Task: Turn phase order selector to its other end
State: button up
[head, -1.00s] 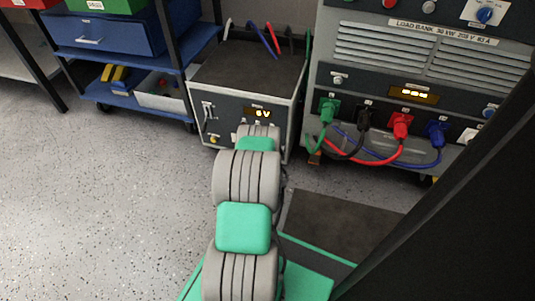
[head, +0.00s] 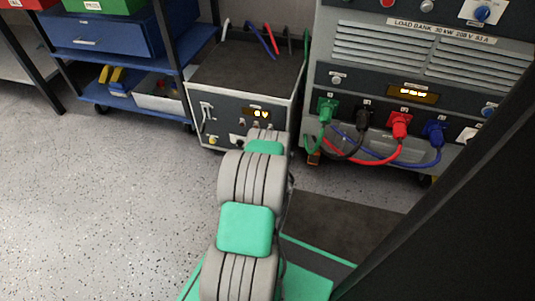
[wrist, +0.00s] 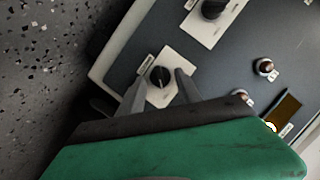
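In the wrist view a round black knob (wrist: 160,77) with a pale pointer mark sits on a white plate on the dark panel. A second black knob (wrist: 212,9) sits on a larger white plate at the top. Their labels are too small to read, so I cannot tell which is the phase order selector. My gripper (wrist: 163,80) is open, with its two grey fingers on either side of the first knob; whether they touch it is unclear. In the head view my arm hides part of the front of the grey transformer box (head: 245,70) and my gripper.
The load bank (head: 425,55), with green, black, red and blue cables, stands right of the box. A blue shelf cart (head: 130,35) stands left. The speckled floor at left is clear.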

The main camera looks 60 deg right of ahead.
jog(key=shift+o, duration=0.9)
jog(key=shift+a, duration=0.1)
jog(key=p+v, duration=0.3)
jog(key=v, duration=0.4)
jog(key=shift+a, duration=0.35)
jog(key=shift+s+r, duration=0.1)
jog(key=shift+s, duration=0.05)
